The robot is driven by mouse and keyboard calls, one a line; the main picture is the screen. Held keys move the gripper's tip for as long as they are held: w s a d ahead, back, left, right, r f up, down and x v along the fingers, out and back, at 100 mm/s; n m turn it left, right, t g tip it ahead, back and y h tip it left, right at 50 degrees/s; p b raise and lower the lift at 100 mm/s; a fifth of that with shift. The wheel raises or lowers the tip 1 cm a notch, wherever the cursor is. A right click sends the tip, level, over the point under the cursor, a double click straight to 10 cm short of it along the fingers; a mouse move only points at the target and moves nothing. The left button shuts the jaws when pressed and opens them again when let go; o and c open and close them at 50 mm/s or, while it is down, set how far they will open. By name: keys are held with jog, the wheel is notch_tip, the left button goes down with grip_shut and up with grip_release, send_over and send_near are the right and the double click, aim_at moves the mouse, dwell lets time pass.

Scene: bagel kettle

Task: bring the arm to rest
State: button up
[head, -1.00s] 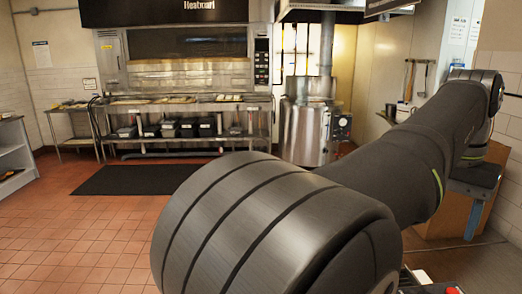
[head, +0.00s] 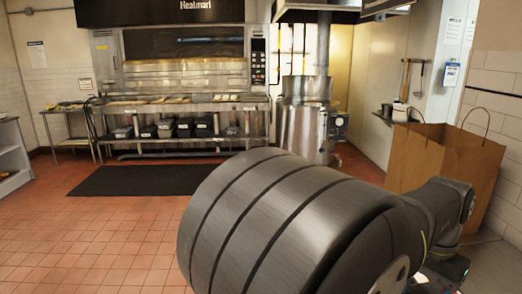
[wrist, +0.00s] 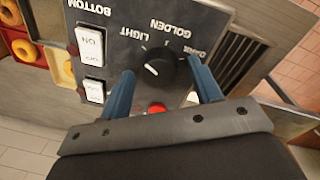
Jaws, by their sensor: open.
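My gripper (wrist: 160,92) shows in the wrist view with its two blue fingers apart and nothing between them. Beyond the fingers is a dark control panel (wrist: 120,35), seen upside down, with a round knob (wrist: 155,68), two white rocker switches (wrist: 90,45) and a red button (wrist: 157,108). I cannot tell whether the fingers touch the panel. In the head view my arm fills the lower right, and the gripper is hidden there.
A brown paper bag (head: 440,165) stands at the right by the tiled wall. A steel kettle (head: 305,125) and a rack with trays (head: 185,105) stand at the back. A black mat (head: 140,180) lies on open red floor. Yellow and red bins (wrist: 50,65) hold rings.

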jog(key=m, duration=0.5)
jog(key=shift+m, duration=0.3)
jog(key=m, duration=0.5)
jog(key=shift+y, duration=0.4)
jog(key=shift+d+r+m, duration=0.1)
jog(key=shift+r+m, duration=0.2)
jog(key=shift+r, duration=0.8)
notch_tip(320, 180, down, 2)
jog(key=shift+f, duration=0.2)
jog(key=shift+r+n, duration=0.1)
jog(key=shift+n, duration=0.4)
jog(key=n, duration=0.8)
jog(key=shift+h, duration=0.3)
